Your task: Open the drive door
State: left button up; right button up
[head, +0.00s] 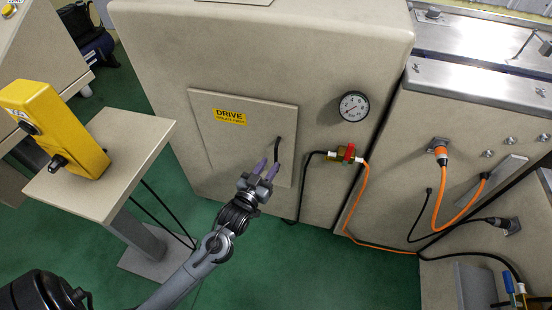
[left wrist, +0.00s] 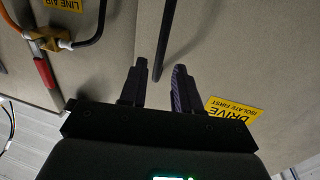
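The drive door (head: 225,130) is a beige square panel on the machine front, with a yellow DRIVE label (head: 229,117). It looks closed in the head view. A thin black handle (head: 278,150) stands at its right side. My left gripper (head: 267,168) is at the lower end of the handle, fingers apart. In the left wrist view the handle (left wrist: 172,38) reaches down between the two open fingertips (left wrist: 160,72); I cannot tell whether either finger touches it. My right gripper is not in view.
A pressure gauge (head: 353,106) and a red-handled valve (head: 347,154) with hoses sit right of the door. Orange and black cables hang further right. A yellow control box (head: 55,130) stands on a pedestal at left. Green floor (head: 200,270) is open below the door.

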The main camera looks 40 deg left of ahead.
aim_at(276, 156)
pick_arm(q)
jog(key=b+x, duration=0.2)
jog(key=x, duration=0.3)
jog(key=shift+w+a, duration=0.15)
jog(key=shift+w, duration=0.2)
jog(key=shift+c, duration=0.3)
grip_shut()
